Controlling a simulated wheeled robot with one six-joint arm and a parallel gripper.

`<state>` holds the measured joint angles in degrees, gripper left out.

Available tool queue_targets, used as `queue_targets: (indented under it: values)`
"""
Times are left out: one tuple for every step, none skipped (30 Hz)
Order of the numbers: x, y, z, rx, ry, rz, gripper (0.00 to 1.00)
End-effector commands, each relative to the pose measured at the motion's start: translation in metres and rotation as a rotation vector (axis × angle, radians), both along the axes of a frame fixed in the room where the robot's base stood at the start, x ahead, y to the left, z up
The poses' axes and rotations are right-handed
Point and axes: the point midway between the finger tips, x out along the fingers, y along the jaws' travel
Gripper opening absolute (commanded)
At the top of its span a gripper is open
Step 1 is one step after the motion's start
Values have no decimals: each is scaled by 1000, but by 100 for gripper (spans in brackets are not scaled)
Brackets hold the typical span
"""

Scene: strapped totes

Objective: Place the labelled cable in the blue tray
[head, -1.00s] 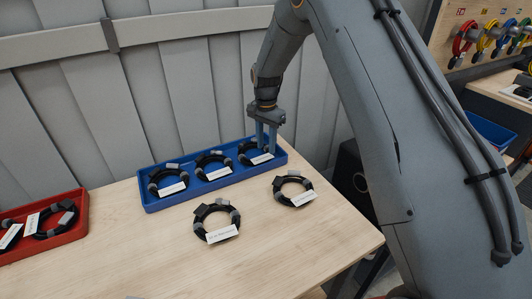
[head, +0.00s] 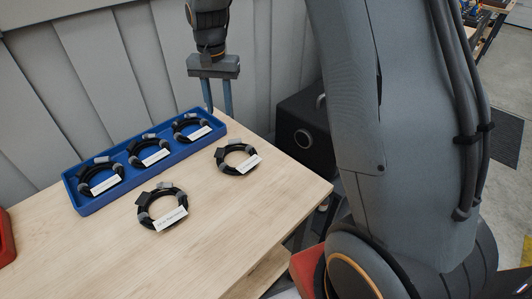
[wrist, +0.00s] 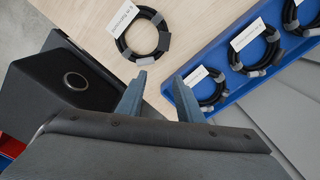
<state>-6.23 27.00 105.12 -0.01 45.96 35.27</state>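The blue tray (head: 160,171) lies along the table's back edge. Three coiled black cables with white labels lie in it: left (head: 101,179), middle (head: 149,151) and right (head: 191,128). Two more labelled cables lie on the bare table in front, one near the middle (head: 162,208) and one to the right (head: 237,158). My gripper (head: 219,110) is open and empty above the tray's right end. In the wrist view its fingers (wrist: 158,90) stand apart with table between them, the tray (wrist: 178,92) to the right and a loose cable (wrist: 143,33) ahead.
A red tray (head: 6,240) shows at the left edge. A grey panelled wall (head: 100,75) stands behind the table. A dark box (head: 303,135) stands beyond the table's right edge. The table front (head: 200,262) is clear.

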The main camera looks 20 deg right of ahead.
Motion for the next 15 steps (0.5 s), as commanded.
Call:
queue_targets:
  values:
    - [-29, -11, 2, -1, -7, 53, 33]
    - [-45, -17, 2, -3, -11, 90, 33]
    - [-66, -24, 1, -5, -18, 139, 33]
    - [-83, -29, 0, -8, -22, 176, 33]
    - [-99, -34, -1, -9, -27, 211, 33]
    - [-120, -40, -3, -13, -33, 257, 33]
    - [-136, -43, -5, -15, -37, 291, 33]
    - [-150, -46, -7, -17, -41, 322, 33]
    - [-169, -50, -9, -21, -46, 359, 33]
    - [-182, -53, -11, -23, -47, 385, 33]
    - [-193, -55, -13, -26, -50, 409, 33]
    - [-206, -57, -15, -28, -52, 437, 33]
    - [-215, -58, -17, -29, -54, 455, 33]
    - [-222, -59, -18, -31, -56, 470, 33]
    - [-229, -60, -20, -32, -58, 486, 33]
